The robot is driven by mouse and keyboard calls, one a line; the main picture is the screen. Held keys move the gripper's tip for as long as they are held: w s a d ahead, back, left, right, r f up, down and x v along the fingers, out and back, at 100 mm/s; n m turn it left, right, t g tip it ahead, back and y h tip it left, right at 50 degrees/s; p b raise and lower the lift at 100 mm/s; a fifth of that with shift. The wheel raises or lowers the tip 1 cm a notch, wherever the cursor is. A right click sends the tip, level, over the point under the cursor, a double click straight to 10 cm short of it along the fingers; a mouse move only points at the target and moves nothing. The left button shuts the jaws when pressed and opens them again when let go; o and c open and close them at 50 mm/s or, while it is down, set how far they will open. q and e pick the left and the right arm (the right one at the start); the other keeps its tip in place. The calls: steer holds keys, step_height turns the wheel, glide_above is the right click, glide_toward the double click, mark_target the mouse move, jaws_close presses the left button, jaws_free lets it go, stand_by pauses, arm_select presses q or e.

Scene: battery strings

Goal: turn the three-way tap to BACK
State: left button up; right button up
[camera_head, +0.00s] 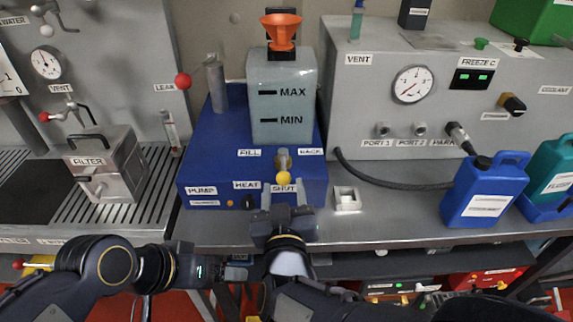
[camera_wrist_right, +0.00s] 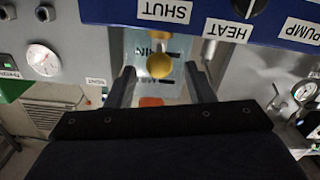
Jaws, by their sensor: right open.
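The three-way tap (camera_head: 283,164) is on the front of the blue unit, with FILL to its left, BACK to its right and SHUT below. Its lever points down toward SHUT and ends in a yellow knob (camera_head: 284,178). My right gripper (camera_head: 283,190) is open just below the knob. In the right wrist view the yellow knob (camera_wrist_right: 159,65) shows between the two spread fingers (camera_wrist_right: 160,78); contact cannot be told. My left gripper (camera_head: 238,273) is low at the front, pointing right, away from the tap; its jaws are too small to read.
A grey tank (camera_head: 282,125) marked MAX and MIN stands above the tap, with an orange funnel (camera_head: 281,30) on top. A small white socket (camera_head: 347,199) sits right of the blue unit.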

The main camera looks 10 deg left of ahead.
mark_target(283, 165)
steer(key=x, duration=0.7)
steer(key=shift+w+p, duration=0.25)
steer(key=shift+p, duration=0.05)
jaws_close()
